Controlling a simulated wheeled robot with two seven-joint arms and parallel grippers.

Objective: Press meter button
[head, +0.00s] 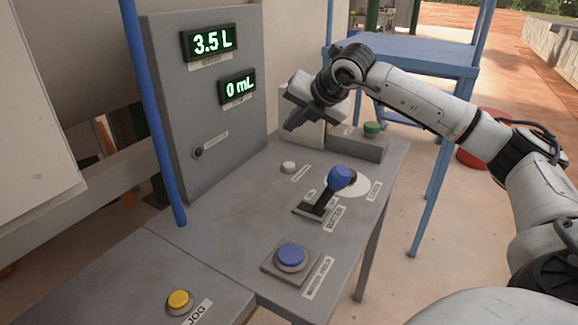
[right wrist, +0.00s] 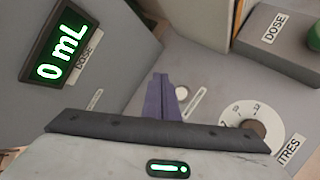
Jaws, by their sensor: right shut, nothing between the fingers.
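A small white button (head: 289,167) sits on the grey bench top below the panel, with a label too small to read. It also shows in the right wrist view (right wrist: 181,92), just right of my fingertips. A small dark knob or button (head: 198,152) is on the upright panel, its label also unreadable. I cannot tell which is the meter button. Two green displays read 3.5 L (head: 212,40) and 0 mL (head: 238,87). My right gripper (head: 294,121) is shut and empty, above the white button and apart from it; it also shows in the right wrist view (right wrist: 161,92).
A green button (head: 372,128) on a grey box stands at the bench's back right. A blue-knobbed lever (head: 342,177) stands beside a white dial (head: 362,187). A blue button (head: 291,256) and a yellow JOG button (head: 180,301) are nearer. A blue post (head: 150,100) rises at left.

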